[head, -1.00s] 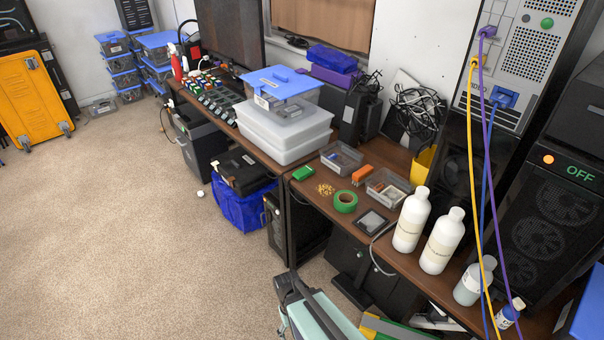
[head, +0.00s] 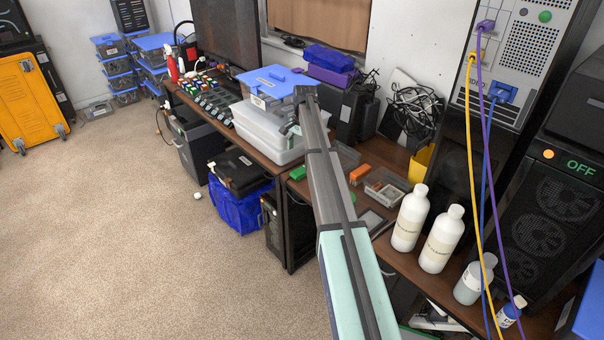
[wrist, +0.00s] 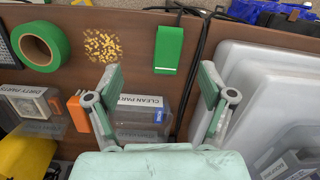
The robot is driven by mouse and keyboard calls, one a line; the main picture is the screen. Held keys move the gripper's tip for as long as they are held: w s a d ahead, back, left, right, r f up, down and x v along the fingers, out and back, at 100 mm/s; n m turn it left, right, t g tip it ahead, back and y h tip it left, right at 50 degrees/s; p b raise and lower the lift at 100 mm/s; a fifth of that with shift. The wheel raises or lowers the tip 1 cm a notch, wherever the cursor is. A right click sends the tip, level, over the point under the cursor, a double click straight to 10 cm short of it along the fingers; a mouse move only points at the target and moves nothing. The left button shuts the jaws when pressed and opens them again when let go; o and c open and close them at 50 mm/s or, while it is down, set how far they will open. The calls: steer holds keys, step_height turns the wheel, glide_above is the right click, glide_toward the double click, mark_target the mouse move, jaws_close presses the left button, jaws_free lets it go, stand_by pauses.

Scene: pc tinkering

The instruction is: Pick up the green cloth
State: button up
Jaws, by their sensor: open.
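In the head view the cloth (head: 298,172) shows near the desk's front edge, just left of my arm. My gripper (wrist: 160,82) is open and empty, its two fingers apart in the wrist view. The cloth appears beyond the fingertips, between their lines and slightly right of centre. No contact with it shows.
A green tape roll (wrist: 40,46) and scattered yellow bits (wrist: 103,45) lie left of the cloth. A bin labelled "CLEAN PARTS" (wrist: 142,118) shows between the fingers. Translucent stacked boxes (wrist: 262,75) stand to the right, with a black cable (wrist: 201,45) near them.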

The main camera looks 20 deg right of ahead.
steer(key=m, duration=0.2)
glide_toward(302, 170)
steer(key=f+p, duration=0.2)
steer(key=f, duration=0.1)
steer(key=f+p, duration=0.2)
steer(key=f, duration=0.1)
steer(key=f+p, duration=0.1)
steer(key=f, duration=0.2)
steer(key=shift+a+f+p, duration=0.15)
steer(key=shift+a+p, duration=0.25)
steer(key=c, duration=1.1)
